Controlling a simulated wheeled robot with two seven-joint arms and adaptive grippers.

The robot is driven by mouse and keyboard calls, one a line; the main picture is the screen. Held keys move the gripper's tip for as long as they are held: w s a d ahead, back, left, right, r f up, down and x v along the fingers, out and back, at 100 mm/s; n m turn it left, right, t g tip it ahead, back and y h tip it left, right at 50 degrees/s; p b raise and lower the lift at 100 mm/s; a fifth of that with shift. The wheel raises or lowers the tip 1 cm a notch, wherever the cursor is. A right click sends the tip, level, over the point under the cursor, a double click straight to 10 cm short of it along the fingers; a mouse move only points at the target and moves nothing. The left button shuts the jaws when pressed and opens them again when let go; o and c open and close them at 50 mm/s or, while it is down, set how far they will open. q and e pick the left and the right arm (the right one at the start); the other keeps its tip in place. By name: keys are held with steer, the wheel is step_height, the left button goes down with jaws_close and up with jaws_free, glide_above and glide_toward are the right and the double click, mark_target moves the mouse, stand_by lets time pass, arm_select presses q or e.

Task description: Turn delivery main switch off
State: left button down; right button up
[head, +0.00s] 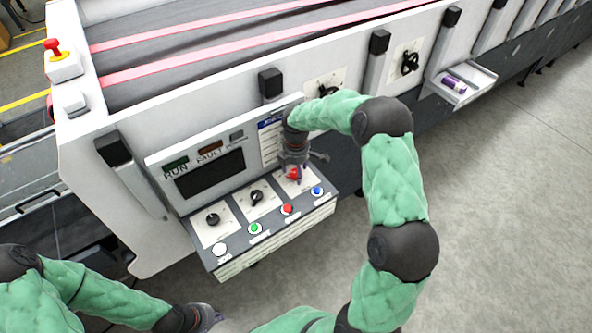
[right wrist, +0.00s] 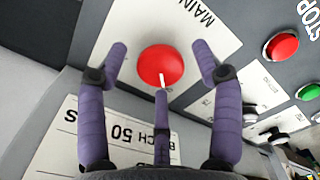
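The main switch (head: 294,173) is a round red knob on a pale plate at the right of the control panel's sloped face. In the right wrist view the red knob (right wrist: 160,66) carries a white pointer mark at its lower edge, with the letters "MAIN" printed beside it. My right gripper (right wrist: 160,58) is open, its purple fingers spread around the knob with visible gaps at the sides. In the head view the right gripper (head: 298,160) partly hides the switch. My left gripper (head: 210,317) is low at the bottom edge, away from the panel; its fingers are unclear.
The panel's front row holds white, green, red (head: 288,209) and blue buttons. Two black rotary knobs (head: 213,219) sit left of the main switch, below a dark display (head: 210,173). A tray with a purple object (head: 455,84) is at the right. The floor there is clear.

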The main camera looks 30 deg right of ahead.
step_height(320, 180, up, 12)
stand_by(0.8)
stand_by(0.3)
